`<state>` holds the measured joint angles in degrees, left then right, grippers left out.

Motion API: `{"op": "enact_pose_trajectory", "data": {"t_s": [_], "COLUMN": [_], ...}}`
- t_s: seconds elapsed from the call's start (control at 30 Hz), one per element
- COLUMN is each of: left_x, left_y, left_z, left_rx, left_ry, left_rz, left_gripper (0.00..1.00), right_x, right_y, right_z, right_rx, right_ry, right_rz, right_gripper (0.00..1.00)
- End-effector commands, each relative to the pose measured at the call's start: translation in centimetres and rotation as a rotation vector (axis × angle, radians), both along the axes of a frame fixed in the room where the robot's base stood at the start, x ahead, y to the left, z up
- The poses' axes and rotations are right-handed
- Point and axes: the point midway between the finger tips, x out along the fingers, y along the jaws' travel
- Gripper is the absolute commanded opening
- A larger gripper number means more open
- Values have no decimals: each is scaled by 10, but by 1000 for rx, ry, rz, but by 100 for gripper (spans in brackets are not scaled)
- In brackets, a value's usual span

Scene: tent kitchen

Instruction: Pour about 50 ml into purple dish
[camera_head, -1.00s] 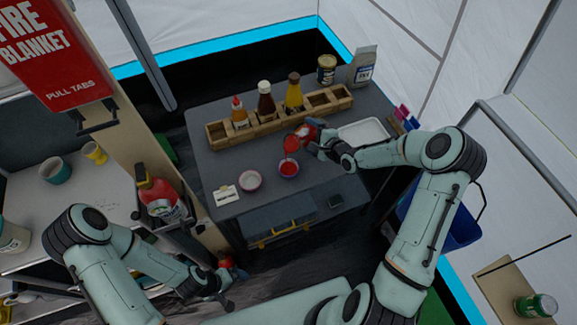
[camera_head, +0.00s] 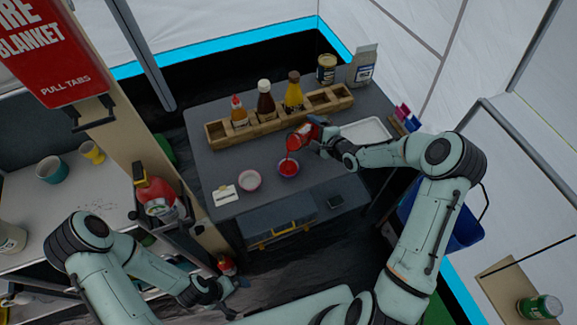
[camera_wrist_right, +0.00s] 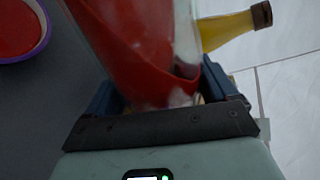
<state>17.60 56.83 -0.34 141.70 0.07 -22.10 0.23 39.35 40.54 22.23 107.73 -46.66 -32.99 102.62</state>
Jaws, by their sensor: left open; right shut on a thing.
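The purple dish (camera_head: 288,169) sits on the grey table with red liquid inside. Its purple rim and red contents also show in the right wrist view (camera_wrist_right: 22,32). My right gripper (camera_head: 318,135) is shut on a clear container of red liquid (camera_head: 303,132), tilted above the dish. A red stream (camera_head: 291,146) runs from its mouth down towards the dish. In the right wrist view the container (camera_wrist_right: 135,40) fills the space between the fingers, with red liquid along its wall. My left gripper (camera_head: 238,290) is open and empty, low in front of the table.
A second dish (camera_head: 249,180) with pale contents stands left of the purple one, beside a white card (camera_head: 225,195). Behind is a wooden rack (camera_head: 275,122) with several bottles. A white tray (camera_head: 366,132) lies to the right. The table's front holds a dark drawer (camera_head: 280,220).

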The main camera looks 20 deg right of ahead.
Motion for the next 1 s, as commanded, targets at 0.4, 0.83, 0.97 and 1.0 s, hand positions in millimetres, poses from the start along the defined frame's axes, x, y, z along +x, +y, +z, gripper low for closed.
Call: {"op": "enact_pose_trajectory", "data": {"t_s": [0.4,0.83,0.97,1.0], "left_x": [36,35,35,35], "left_y": [0,0,0,0], "left_z": [30,30,30,30], "left_rx": [0,1,1,1], "left_ry": [-41,-40,-40,-40], "left_rz": [0,0,0,0], "left_gripper": [100,100,100,100], "right_x": [-6,-6,-6,-7], "right_y": [11,14,14,14], "right_z": [18,18,18,18], "right_rx": [251,270,270,270], "right_ry": [153,165,165,165], "right_rz": [-3,1,1,1], "right_gripper": [5,5,5,5]}}
